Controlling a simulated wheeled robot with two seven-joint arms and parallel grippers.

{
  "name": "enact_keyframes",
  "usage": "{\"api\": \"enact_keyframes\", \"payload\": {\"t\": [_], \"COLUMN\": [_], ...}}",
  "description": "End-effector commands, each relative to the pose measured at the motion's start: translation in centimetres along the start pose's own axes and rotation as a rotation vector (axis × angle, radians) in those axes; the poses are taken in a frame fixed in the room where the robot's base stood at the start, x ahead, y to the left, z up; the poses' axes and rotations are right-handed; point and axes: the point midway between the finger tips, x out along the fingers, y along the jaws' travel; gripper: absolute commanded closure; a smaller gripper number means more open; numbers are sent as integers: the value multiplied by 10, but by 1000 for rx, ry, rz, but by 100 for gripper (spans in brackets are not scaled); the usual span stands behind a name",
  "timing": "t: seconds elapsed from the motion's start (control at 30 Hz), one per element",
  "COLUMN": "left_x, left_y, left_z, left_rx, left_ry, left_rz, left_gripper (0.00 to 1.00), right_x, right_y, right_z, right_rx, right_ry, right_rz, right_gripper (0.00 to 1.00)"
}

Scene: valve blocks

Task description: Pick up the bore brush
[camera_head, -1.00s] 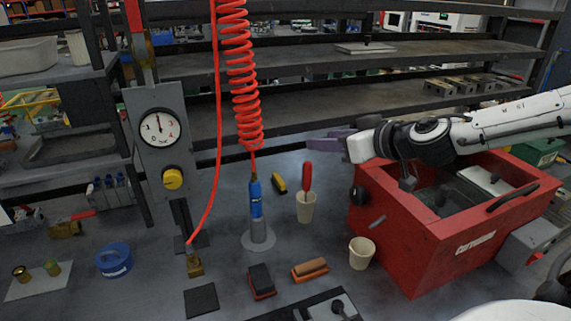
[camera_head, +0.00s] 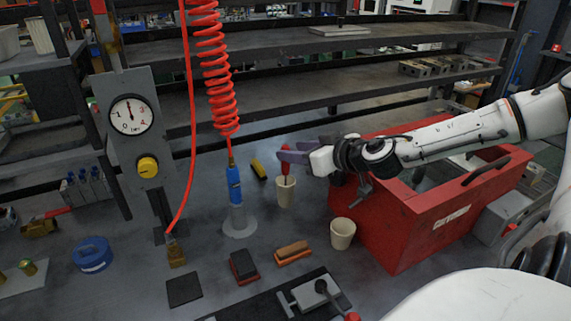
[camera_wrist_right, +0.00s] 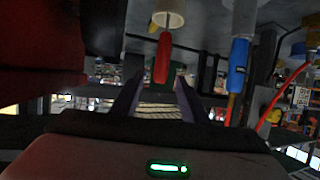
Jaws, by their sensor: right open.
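The bore brush shows as a red handle (camera_head: 286,167) standing upright in a cream cup (camera_head: 286,194). In the right wrist view the red handle (camera_wrist_right: 163,58) and the cup (camera_wrist_right: 168,14) appear upside down. My right gripper (camera_head: 285,150) is at the handle's upper part, its purple fingers partly covering the handle's top in the head view. In the wrist view its open fingers (camera_wrist_right: 157,85) stand either side of the handle's end, with gaps on both sides. The bristle end is hidden in the cup. My left gripper is out of view.
A blue air tool (camera_head: 234,185) on a grey stand is left of the cup, below a coiled red hose (camera_head: 220,90). A red toolbox (camera_head: 405,235) lies under my right arm. An empty cup (camera_head: 342,234) and brushes (camera_head: 293,253) are nearer.

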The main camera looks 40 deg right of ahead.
Motion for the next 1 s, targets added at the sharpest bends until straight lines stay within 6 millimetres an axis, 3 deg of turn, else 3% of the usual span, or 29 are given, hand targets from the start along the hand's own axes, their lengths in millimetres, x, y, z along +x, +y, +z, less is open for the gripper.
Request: {"api": "enact_keyframes", "payload": {"t": [0.47, 0.87, 1.0], "left_x": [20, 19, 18], "left_y": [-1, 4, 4], "left_z": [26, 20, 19], "left_rx": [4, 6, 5], "left_ry": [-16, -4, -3], "left_rz": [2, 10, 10], "left_gripper": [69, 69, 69], "right_x": [38, 44, 44], "right_y": [1, -1, -1], "right_z": [4, 0, 0], "right_rx": [-3, 1, 1], "right_ry": [-3, 0, 0], "right_rz": [2, -2, -2], "right_gripper": [59, 59, 78]}}
